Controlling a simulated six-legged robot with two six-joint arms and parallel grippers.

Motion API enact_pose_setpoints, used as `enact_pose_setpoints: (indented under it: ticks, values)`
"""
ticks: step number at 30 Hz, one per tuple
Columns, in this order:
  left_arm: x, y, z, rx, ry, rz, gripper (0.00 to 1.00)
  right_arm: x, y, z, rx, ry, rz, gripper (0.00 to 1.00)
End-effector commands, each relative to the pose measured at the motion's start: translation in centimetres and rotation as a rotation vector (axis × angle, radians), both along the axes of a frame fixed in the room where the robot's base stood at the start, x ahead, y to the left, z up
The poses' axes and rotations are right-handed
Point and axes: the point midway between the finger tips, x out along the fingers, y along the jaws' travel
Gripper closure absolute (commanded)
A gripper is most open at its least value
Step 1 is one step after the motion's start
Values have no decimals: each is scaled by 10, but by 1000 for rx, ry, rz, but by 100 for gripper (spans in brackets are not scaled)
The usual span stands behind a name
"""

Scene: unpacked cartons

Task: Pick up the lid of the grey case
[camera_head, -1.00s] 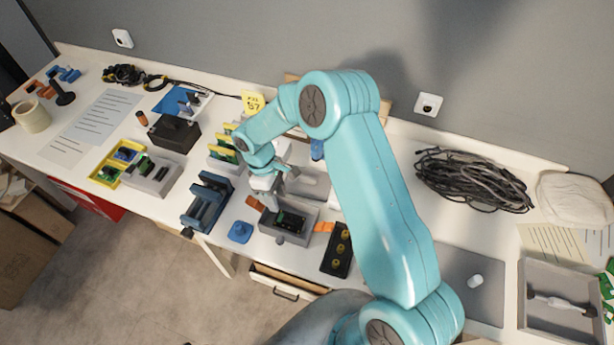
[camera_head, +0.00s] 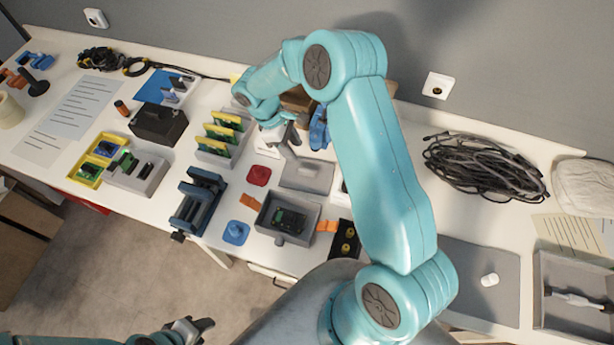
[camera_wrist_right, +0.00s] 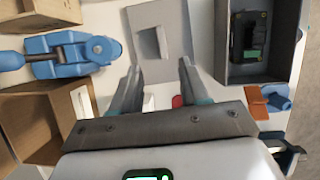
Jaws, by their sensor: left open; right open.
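The lid (camera_head: 308,176) is a flat grey plate with a raised block, lying on the table just behind the grey case (camera_head: 262,216). The case is open, with a dark and green board inside. In the right wrist view the lid (camera_wrist_right: 173,56) lies just beyond my open fingertips, and the case (camera_wrist_right: 285,70) is to its right. My right gripper (camera_wrist_right: 162,75) is open and empty; in the head view it (camera_head: 285,148) is over the lid's back left part. My left gripper (camera_head: 203,326) is open and empty, low at the bottom edge, away from the table.
A blue clamp-like tool (camera_wrist_right: 72,55) and cardboard boxes (camera_wrist_right: 38,112) are left of the lid in the wrist view. A red piece (camera_head: 258,175) lies left of the lid. A blue vise (camera_head: 199,200) and a yellow-edged board rack (camera_head: 220,135) stand farther left.

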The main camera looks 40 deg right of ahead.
Motion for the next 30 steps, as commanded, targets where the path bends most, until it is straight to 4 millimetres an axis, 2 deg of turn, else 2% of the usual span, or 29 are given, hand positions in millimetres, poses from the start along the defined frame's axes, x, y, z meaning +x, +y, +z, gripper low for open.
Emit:
enact_pose_setpoints:
  ticks: [1, 3, 13, 21, 28, 29, 30]
  values:
    - [0, 0, -13, 0, 0, 0, 57, -4, -2, -17, 1, 2, -1, 55]
    - [0, 0, -19, 0, 0, 0, 57, -9, -5, -28, 0, 1, 0, 55]
    - [0, 0, -28, 0, 0, 0, 57, -15, -11, -50, 0, -1, -1, 55]
    - [0, 0, -46, 0, 0, 0, 57, -27, -20, -89, 1, 0, 0, 55]
    - [0, 0, -45, 0, 0, 0, 57, -28, -21, -90, 0, -2, 0, 55]
    - [0, 0, -45, 0, 0, 0, 57, -28, -21, -90, 0, -2, 0, 59]
    - [0, 0, -45, 0, 0, 0, 57, -28, -21, -90, 0, -2, 0, 72]
